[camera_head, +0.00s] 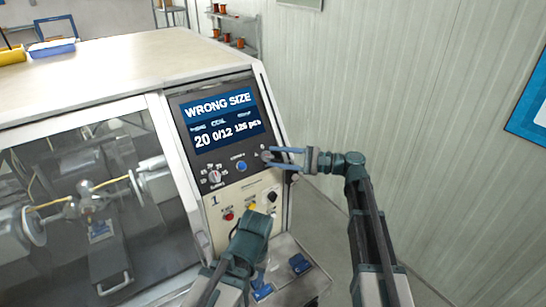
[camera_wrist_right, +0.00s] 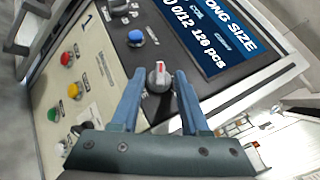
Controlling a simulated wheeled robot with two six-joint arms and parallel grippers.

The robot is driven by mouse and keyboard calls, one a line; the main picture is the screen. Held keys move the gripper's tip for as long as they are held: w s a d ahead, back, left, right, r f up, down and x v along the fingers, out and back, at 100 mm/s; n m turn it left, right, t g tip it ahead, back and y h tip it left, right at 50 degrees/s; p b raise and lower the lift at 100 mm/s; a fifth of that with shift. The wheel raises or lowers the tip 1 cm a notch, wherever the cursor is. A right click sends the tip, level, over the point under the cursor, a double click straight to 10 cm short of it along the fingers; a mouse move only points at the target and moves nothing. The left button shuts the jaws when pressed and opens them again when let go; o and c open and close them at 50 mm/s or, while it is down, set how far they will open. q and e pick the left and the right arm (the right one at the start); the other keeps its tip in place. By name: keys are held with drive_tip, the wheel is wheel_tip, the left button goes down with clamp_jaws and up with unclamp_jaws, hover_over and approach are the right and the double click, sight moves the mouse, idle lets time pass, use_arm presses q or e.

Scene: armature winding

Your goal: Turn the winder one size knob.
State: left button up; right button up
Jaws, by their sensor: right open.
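The winder one panel (camera_head: 257,188) shows a screen (camera_head: 223,117) reading "WRONG SIZE", with 20 and 0/12 below. A dark rotary knob with a pale pointer (camera_head: 214,176) sits at the panel's lower left, ringed by small numbers. A second dark knob (camera_head: 267,156) sits right of the blue button; in the right wrist view this knob (camera_wrist_right: 159,77) has a white-and-red pointer. My right gripper (camera_head: 272,157) is open, its fingers either side of this second knob; contact is unclear. I cannot read which knob is labelled size.
A blue button (camera_head: 241,166) lies between the knobs. Red (camera_head: 229,216), yellow (camera_head: 252,207) and black (camera_head: 272,196) controls sit below. A shelf with blue pads (camera_head: 300,263) juts out underneath. The glazed winder bay (camera_head: 95,200) is at left; open floor lies right.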

drive_tip(key=shift+w+a, duration=0.15)
drive_tip(key=shift+a, duration=0.6)
clamp_jaws()
